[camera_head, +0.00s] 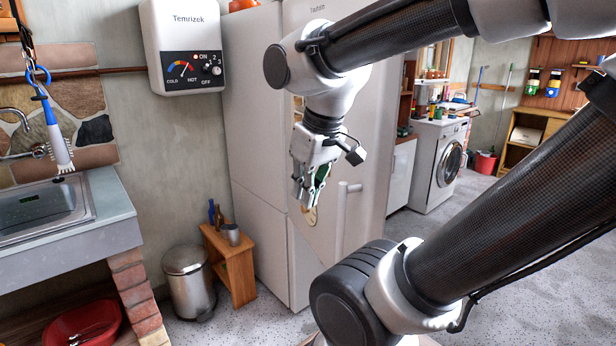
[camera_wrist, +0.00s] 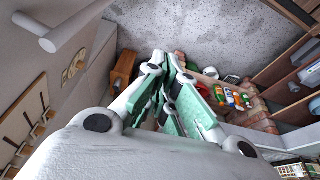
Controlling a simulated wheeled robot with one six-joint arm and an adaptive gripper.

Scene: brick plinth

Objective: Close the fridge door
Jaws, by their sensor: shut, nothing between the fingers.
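The tall off-white fridge (camera_head: 255,130) stands in the middle of the head view. My gripper (camera_head: 308,203) points down in front of the door, left of the handle, and hides part of the door. In the wrist view its fingers (camera_wrist: 168,60) are together and empty. The door (camera_wrist: 100,25) and handle (camera_wrist: 40,35) show at the left there, apart from the fingers. I cannot tell how far the door stands ajar.
A wooden stool (camera_head: 238,272) and a metal bin (camera_head: 190,285) stand left of the fridge. A sink counter (camera_head: 110,215) on bricks is at far left. A washing machine (camera_head: 437,165) stands at the back right. Grey floor (camera_head: 410,222) is open right of the fridge.

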